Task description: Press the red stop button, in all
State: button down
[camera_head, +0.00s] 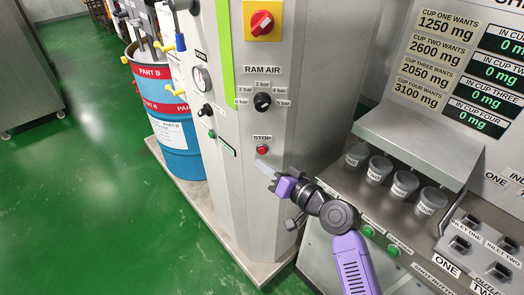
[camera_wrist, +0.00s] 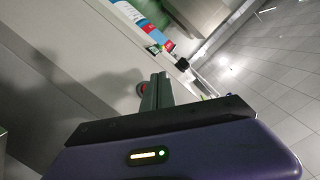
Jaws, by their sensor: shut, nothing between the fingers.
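The red stop button (camera_head: 262,149) is on the grey cabinet front, under a STOP label (camera_head: 262,138). It also shows in the wrist view (camera_wrist: 142,88), partly hidden behind my fingers. My gripper (camera_head: 266,169) is shut and empty, just below the button in the head view. In the wrist view the closed fingers (camera_wrist: 157,92) point toward the panel beside the button. I cannot tell whether the fingertips touch the panel; they look apart from the button.
Above the button are the RAM AIR knob (camera_head: 262,101) and a red rotary switch (camera_head: 262,22) on a yellow plate. A blue drum (camera_head: 173,130) stands at left. Several cups (camera_head: 379,168) sit under a metal hood at right. Green floor (camera_head: 90,200) is open at left.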

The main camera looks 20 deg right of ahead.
jog(key=shift+s+a, duration=0.35)
jog(key=shift+s, duration=0.4)
jog(key=shift+s+a, duration=0.35)
jog(key=shift+s, duration=0.35)
jog(key=s+d+r+m+t+h, duration=0.1)
jog(key=s+d+r+t+h, duration=0.1)
jog(key=s+d+h, duration=0.5)
jog(key=s+a+n+g+y, duration=0.1)
jog(key=s+a+n, duration=0.1)
jog(key=s, duration=1.5)
jog(key=s+a+n+g+y, duration=0.1)
jog(key=s+a, duration=0.4)
jog(key=s, duration=1.2)
jog(key=shift+s+f+n+g, duration=0.15)
jog(key=shift+n+g, duration=0.25)
jog(key=shift+n, duration=0.5)
